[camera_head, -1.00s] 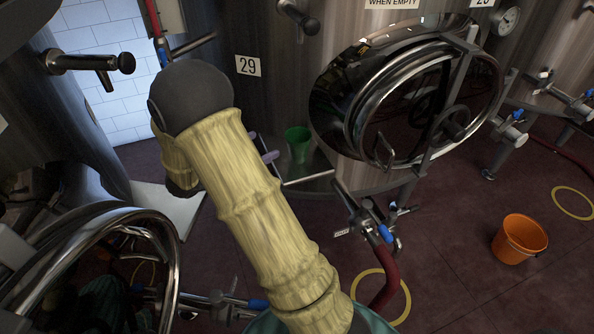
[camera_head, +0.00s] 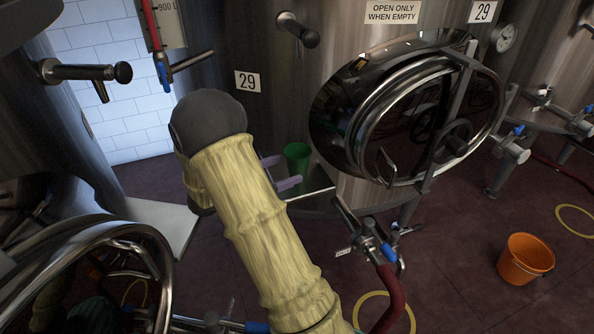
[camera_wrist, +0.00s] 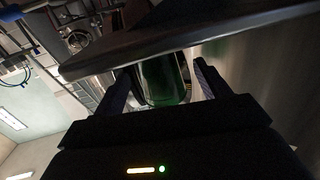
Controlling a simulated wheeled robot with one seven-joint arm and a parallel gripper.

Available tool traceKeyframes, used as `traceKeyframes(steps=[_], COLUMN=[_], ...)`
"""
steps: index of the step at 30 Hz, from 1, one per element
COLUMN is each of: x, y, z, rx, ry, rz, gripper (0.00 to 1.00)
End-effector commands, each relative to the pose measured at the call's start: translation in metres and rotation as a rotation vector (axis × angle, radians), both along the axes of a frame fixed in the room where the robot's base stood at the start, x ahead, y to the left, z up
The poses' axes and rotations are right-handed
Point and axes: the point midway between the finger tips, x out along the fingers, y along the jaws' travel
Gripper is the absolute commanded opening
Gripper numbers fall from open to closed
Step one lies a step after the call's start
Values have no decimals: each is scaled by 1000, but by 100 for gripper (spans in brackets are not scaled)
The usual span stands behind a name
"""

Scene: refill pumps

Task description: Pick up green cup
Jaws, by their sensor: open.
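In the wrist view the cup (camera_wrist: 163,78) shows between the two dark fingers of my gripper (camera_wrist: 160,84). Its upper part there is cut off by a dark flat edge. I cannot tell whether either finger touches it.
A tank with a round steel hatch (camera_head: 425,115) rises right of the cup. A valve (camera_head: 372,240) with a red hose stands below it. An orange bucket (camera_head: 525,258) sits on the dark red floor at right. Another round hatch (camera_head: 130,235) is at lower left.

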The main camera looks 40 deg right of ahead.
Motion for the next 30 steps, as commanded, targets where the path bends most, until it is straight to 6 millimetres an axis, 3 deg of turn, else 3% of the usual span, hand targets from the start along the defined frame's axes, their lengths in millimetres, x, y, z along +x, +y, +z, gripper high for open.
traceKeyframes(steps=[3, 14, 24, 30], x=[-1, -1, -6, -6], y=[-11, -14, -57, -64], z=[-1, -1, -4, -4], rx=[0, 0, 0, 0], ry=[0, 0, -1, 0], rz=[0, 0, -1, 2], gripper=[75, 75, 75, 75])
